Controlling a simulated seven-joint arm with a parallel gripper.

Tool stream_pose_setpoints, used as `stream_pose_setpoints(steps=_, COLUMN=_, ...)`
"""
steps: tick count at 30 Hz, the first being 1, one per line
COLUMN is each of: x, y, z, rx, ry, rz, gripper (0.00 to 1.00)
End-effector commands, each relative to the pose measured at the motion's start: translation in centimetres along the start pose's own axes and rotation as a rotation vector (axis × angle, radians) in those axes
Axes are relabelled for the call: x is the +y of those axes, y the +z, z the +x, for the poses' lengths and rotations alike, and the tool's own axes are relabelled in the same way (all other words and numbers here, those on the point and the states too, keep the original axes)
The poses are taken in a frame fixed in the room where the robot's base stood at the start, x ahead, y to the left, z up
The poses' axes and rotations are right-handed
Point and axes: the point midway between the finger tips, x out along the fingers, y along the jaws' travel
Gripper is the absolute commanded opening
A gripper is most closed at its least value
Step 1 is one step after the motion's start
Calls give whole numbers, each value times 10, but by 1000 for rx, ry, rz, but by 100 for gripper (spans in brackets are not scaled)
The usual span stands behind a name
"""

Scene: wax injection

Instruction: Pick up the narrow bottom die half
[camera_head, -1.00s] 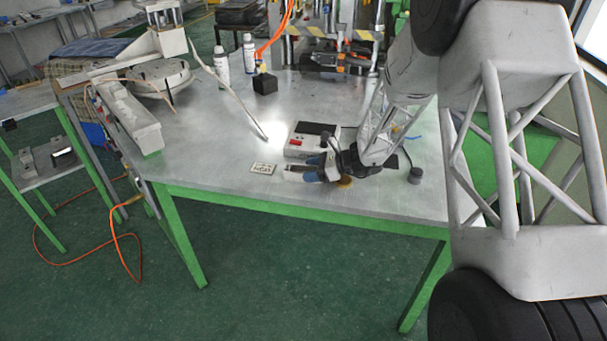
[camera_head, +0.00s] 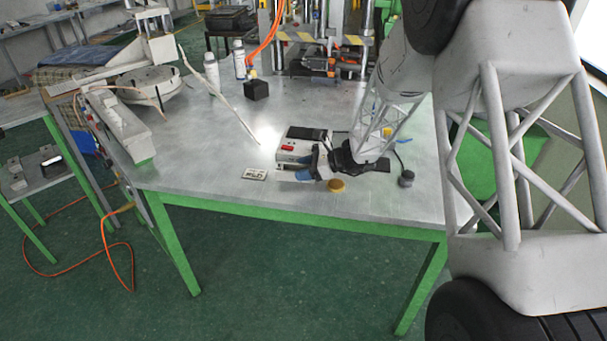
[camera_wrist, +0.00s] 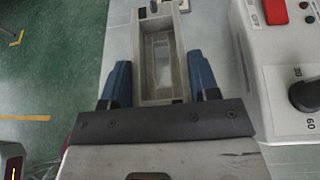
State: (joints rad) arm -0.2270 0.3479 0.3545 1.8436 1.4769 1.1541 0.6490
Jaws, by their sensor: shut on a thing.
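The narrow bottom die half (camera_wrist: 160,62) is a long, pale metal piece with a hollow, tray-like recess; in the wrist view it runs away from me between two blue fingers. My gripper (camera_wrist: 158,85) is shut on it, one finger along each side. In the head view my gripper (camera_head: 306,169) is low over the front part of the metal table (camera_head: 210,170). There the die half is mostly hidden by the fingers, and I cannot tell its exact height above the table.
A control box (camera_head: 303,143) with a red button stands just behind the gripper. A small pale plate (camera_head: 254,174) lies to the left. The table's left-front part is clear.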

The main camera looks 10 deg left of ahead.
Motion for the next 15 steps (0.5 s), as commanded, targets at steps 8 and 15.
stream_pose_setpoints(steps=8, x=26, y=9, z=-15, rx=-1, ry=-1, rz=0, gripper=17)
stream_pose_setpoints(steps=15, x=63, y=7, z=-29, rx=-1, ry=-1, rz=0, gripper=17)
